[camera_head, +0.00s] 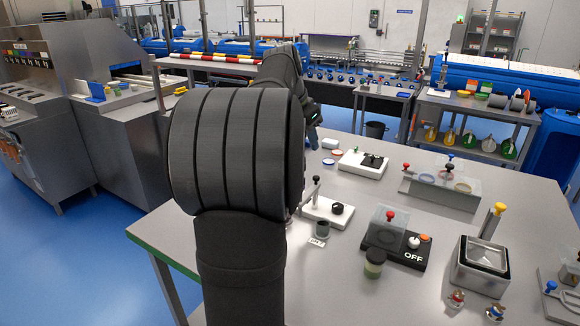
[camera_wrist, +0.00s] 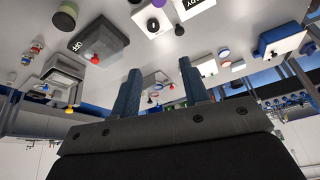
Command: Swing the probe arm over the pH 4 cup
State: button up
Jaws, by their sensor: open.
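My gripper (camera_wrist: 158,66) is open in the wrist view, with its two dark blue fingers apart and nothing between them. In the head view my arm hides most of it. A white base (camera_head: 322,208) stands on the table with an upright dark-topped lever and a black round piece; I cannot tell if this is the probe arm. A small dark cup (camera_head: 322,230) stands just in front of it, by a small label too small to read for sure. No cup is clearly readable as pH 4. My arm hides the table left of the white base.
A black box marked OFF (camera_head: 411,250) with a clear cover and a green jar (camera_head: 374,264) stand right of the white base. A metal tub (camera_head: 480,266) is at the right. A white plate with a black part (camera_head: 362,163) lies farther back. The front left tabletop is clear.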

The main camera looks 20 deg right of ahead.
jog(key=w+f+m, duration=0.1)
jog(key=w, duration=0.5)
send_near(316, 177)
jog(key=shift+g, duration=0.4)
jog(key=x, duration=0.6)
jog(key=w+x, duration=0.1)
jog(key=x, duration=0.1)
jog(key=shift+d+f, duration=0.1)
jog(key=shift+f, duration=0.2)
grip_shut()
